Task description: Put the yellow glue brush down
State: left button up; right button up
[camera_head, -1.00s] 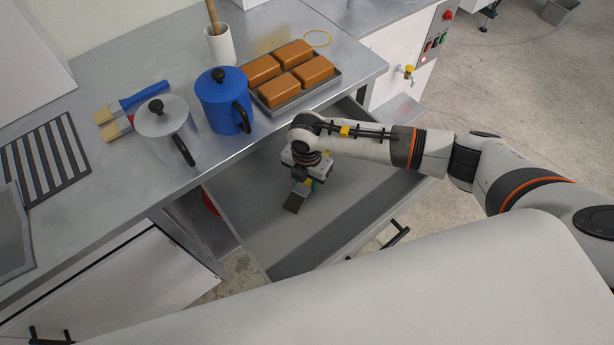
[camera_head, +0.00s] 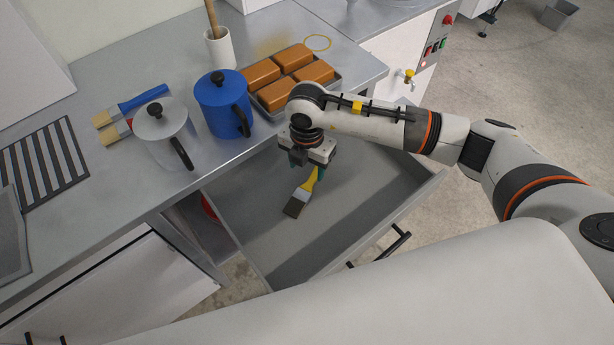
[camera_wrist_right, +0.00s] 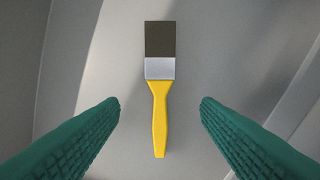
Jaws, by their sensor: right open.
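The yellow glue brush (camera_head: 302,195) lies in the open drawer (camera_head: 345,215), with its dark bristles toward the front left. In the right wrist view the brush (camera_wrist_right: 160,105) lies flat on the grey drawer floor, its yellow handle pointing down the picture between my fingers. My right gripper (camera_head: 308,165) is above the handle end. Its green fingers (camera_wrist_right: 160,108) are spread wide, with clear space on both sides of the handle, and hold nothing. My left gripper is not in view.
On the counter (camera_head: 60,240) stand a blue pot (camera_head: 217,100), a grey lidded pot (camera_head: 160,122), two other brushes (camera_head: 143,97) and a tray of brown blocks (camera_head: 285,100). The drawer front with its handle (camera_head: 395,243) borders the drawer. The drawer floor around the brush is clear.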

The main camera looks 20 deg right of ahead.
notch_tip(320, 180, up, 4)
jog(key=shift+f, duration=0.1)
dwell(0.6)
